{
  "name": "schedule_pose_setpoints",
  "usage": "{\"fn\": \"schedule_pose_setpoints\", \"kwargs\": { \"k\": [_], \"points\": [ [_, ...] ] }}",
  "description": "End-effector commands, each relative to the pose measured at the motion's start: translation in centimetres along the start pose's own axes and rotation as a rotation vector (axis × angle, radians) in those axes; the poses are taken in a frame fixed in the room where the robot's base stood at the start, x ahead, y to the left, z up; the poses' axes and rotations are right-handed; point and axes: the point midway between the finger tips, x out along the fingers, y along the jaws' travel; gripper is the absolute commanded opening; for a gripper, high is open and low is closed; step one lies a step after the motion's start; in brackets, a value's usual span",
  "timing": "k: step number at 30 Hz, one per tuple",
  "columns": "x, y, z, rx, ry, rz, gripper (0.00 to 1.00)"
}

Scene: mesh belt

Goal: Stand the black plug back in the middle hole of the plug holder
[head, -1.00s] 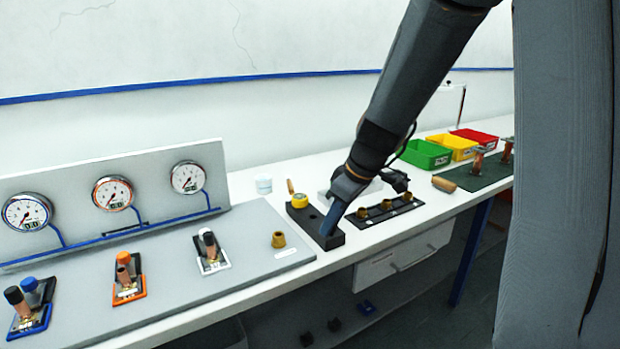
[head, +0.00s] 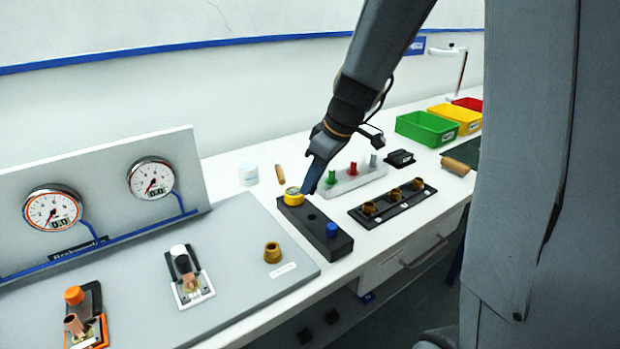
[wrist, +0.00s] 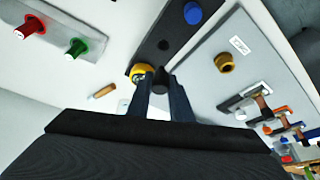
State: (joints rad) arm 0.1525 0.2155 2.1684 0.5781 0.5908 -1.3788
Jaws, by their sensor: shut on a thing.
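The plug holder (head: 322,236) is a black block on the white bench. A round yellow piece (head: 293,196) sits at its far end and a blue plug (head: 332,230) at its near end. Its middle hole (head: 311,216) is empty; the hole also shows in the wrist view (wrist: 163,45). My gripper (head: 306,190) is beside the yellow piece in the head view. In the wrist view my gripper (wrist: 160,88) is shut on the black plug (wrist: 160,80), a dark piece between the fingers. The plug is hidden in the head view, and its height above the holder is unclear.
A white block (head: 352,181) with green, red and grey pegs stands right of my gripper. A black rack (head: 392,206) with brass fittings lies nearer. A white jar (head: 248,174) and a wooden piece (head: 280,174) are behind. The grey panel (head: 245,240) lies left.

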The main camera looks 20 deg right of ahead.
Motion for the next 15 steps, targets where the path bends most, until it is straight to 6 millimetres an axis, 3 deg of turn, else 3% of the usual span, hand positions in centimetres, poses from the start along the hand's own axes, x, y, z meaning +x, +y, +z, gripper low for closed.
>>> {"fn": "schedule_pose_setpoints", "kwargs": {
  "k": [9, 15],
  "points": [
    [0.1, 0.0, 0.0, -0.003, 0.002, 0.0, 0.0],
    [1.5, -0.1, 0.5, -0.004, 0.001, -0.002, 0.0]
  ]
}}
